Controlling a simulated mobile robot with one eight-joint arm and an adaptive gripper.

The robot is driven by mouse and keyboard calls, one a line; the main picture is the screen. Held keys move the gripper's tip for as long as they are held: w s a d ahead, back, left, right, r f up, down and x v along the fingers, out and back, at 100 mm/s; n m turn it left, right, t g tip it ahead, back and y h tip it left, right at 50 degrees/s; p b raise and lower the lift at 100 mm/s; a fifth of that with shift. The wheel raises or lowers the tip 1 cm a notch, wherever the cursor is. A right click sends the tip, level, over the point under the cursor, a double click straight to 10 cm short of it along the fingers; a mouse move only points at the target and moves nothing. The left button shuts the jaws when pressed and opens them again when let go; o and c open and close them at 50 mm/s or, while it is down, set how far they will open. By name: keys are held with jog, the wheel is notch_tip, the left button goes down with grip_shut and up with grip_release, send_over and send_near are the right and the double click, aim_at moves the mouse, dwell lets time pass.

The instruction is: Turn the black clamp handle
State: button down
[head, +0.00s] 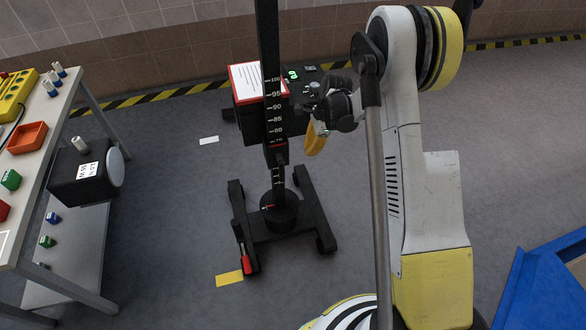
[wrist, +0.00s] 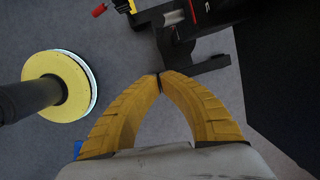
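The sliding jack is a black upright column (head: 268,60) with a white number scale, on a black wheeled base (head: 285,232). I cannot make out the black clamp handle apart from the dark parts around the column. My gripper (head: 314,150) is right of the column in the head view, apart from it as far as I can see. In the wrist view its yellow fingers (wrist: 159,80) meet at the tips with nothing between them. Parts of the jack's black base (wrist: 205,66) show beyond the fingertips.
A red pedal (head: 247,264) is at the base's front left. A black box with white paper (head: 246,80) stands behind the column. A workbench (head: 40,125) with bins and a black device (head: 80,176) is at left. A blue frame (head: 540,285) is at lower right. Floor between is clear.

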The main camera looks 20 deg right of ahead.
aim_at(280, 167)
jog(key=a+b+x, duration=0.1)
jog(key=b+x, duration=0.2)
jog(key=x, duration=0.3)
jog(key=a+b+x, duration=0.2)
jog(key=b+x, duration=0.1)
jog(key=x, duration=0.4)
jog(key=shift+w+m, duration=0.15)
jog(key=shift+m, duration=0.25)
jog(key=shift+a, duration=0.1)
